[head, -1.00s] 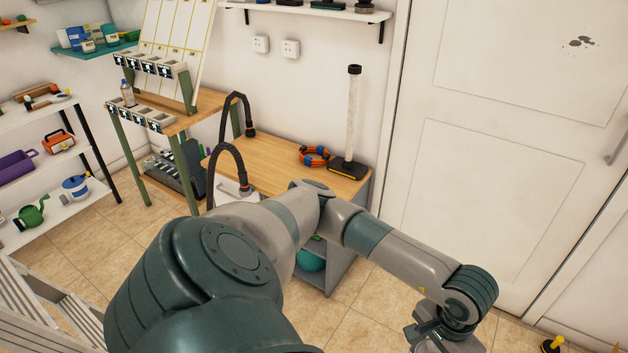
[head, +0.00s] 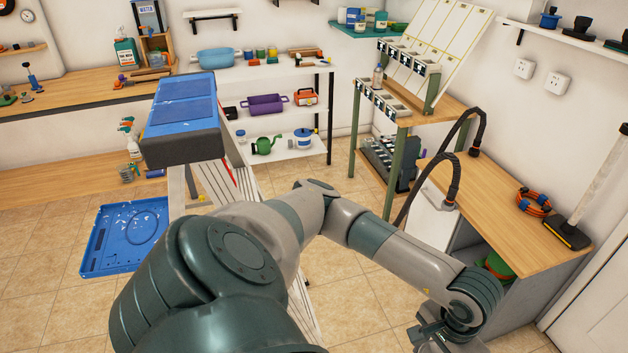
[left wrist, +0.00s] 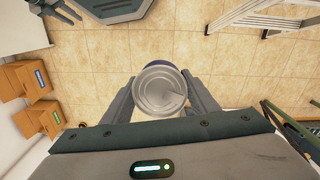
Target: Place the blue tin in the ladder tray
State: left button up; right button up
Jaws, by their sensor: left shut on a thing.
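My left gripper (head: 432,340) is at the bottom of the head view, low at the right, with its fingers cut off by the frame. In the left wrist view the left gripper (left wrist: 162,97) is shut on the tin (left wrist: 160,90), whose round silver end faces the camera; a thin blue edge shows. The ladder tray (head: 185,105), blue with a dark grey front, tops the ladder, left of centre in the head view and well away from the gripper. A dark part at the top left of the wrist view, perhaps my right gripper (left wrist: 55,10), is only partly visible.
A blue speckled tray (head: 125,237) lies on the floor left of the ladder. A wooden-topped cabinet (head: 500,200) with black hoses stands at right, and a green-legged rack (head: 398,150) behind. White shelves (head: 280,150) stand beyond the ladder. Tiled floor is open between ladder and cabinet.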

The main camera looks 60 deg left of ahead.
aim_at(135, 234)
jog(key=k+u, duration=0.2)
jog(key=u, duration=0.65)
jog(key=i+j, duration=0.05)
